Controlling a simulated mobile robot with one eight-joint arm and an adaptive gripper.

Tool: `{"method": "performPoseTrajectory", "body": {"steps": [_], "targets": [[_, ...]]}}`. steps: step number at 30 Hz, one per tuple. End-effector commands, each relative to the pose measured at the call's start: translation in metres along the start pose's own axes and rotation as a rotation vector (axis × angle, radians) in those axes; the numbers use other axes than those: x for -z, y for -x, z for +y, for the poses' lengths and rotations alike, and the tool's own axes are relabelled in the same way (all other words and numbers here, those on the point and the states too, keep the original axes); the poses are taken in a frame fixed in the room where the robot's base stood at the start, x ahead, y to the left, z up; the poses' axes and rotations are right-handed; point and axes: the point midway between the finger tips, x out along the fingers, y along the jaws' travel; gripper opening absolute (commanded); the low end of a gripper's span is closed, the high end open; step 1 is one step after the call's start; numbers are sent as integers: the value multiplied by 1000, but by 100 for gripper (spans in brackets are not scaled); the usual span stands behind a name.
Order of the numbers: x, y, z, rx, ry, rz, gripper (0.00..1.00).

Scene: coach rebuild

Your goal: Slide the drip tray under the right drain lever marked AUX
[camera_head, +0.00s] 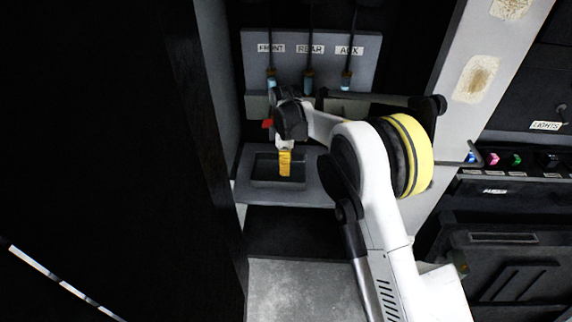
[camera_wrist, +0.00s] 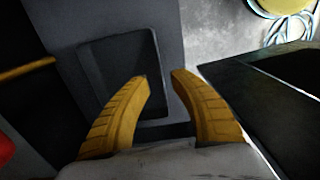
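The drip tray (camera_head: 262,172) is a shallow dark rectangle on a grey shelf, below the FRONT and REAR labels and left of AUX. In the wrist view the tray (camera_wrist: 110,65) lies below the fingers. My gripper (camera_head: 285,172) hangs over the tray in the head view. Its yellow fingers (camera_wrist: 160,76) are apart, with the tray's edge showing between their tips. I cannot tell whether they touch it. The AUX lever (camera_head: 346,80), with a blue part, hangs under the AUX label (camera_head: 349,50) at the right. My arm hides part of the area below it.
The grey shelf (camera_head: 318,190) has bare room right of the tray, partly behind my arm. The FRONT lever (camera_head: 271,80) and REAR lever (camera_head: 308,80) stand left of AUX. A dark wall (camera_head: 195,150) borders the left, and a pale post (camera_head: 470,75) the right.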

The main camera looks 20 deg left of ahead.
Motion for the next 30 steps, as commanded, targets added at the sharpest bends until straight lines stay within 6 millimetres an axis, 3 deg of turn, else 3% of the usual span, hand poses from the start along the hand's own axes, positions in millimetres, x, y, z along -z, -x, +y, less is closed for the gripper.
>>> {"method": "performPoseTrajectory", "body": {"steps": [15, 21, 30], "targets": [[0, -86, 0, 0, -1, 0, 28], [0, -101, 0, 0, -1, 0, 28], [0, -103, 0, 0, -1, 0, 28]]}}
